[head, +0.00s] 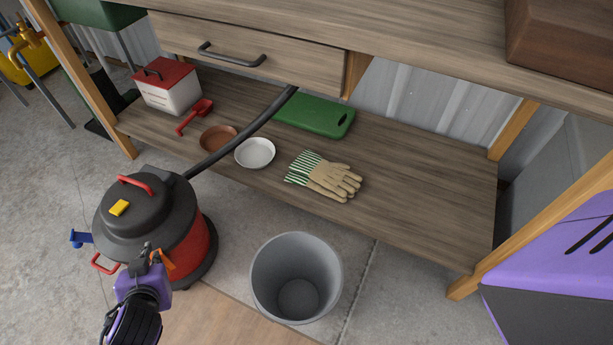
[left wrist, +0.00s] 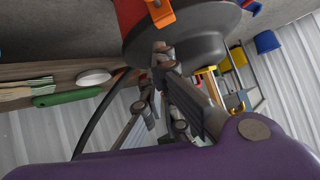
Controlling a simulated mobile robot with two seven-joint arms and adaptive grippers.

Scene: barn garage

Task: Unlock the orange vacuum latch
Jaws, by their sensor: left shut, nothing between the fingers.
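The vacuum (head: 187,248) has a red body and a black lid (head: 122,222) and stands on the floor at the left. Its orange latch (head: 165,260) is on the side nearest me, partly hidden by my gripper in the head view. My left gripper (head: 150,252) is shut and empty, right beside this latch at the lid's edge. In the left wrist view, the orange latch (left wrist: 160,11) is at the top, just beyond the finger tips (left wrist: 163,48). I cannot tell whether they touch or whether the latch is fastened. My right gripper is not in view.
A grey bin (head: 262,280) stands right of the vacuum. The workbench's lower shelf (head: 420,190) holds gloves (head: 325,177), dishes and a green board (head: 315,115). A black hose (head: 240,135) runs from the vacuum up past the shelf. A blue part (head: 80,238) sticks out at the vacuum's left.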

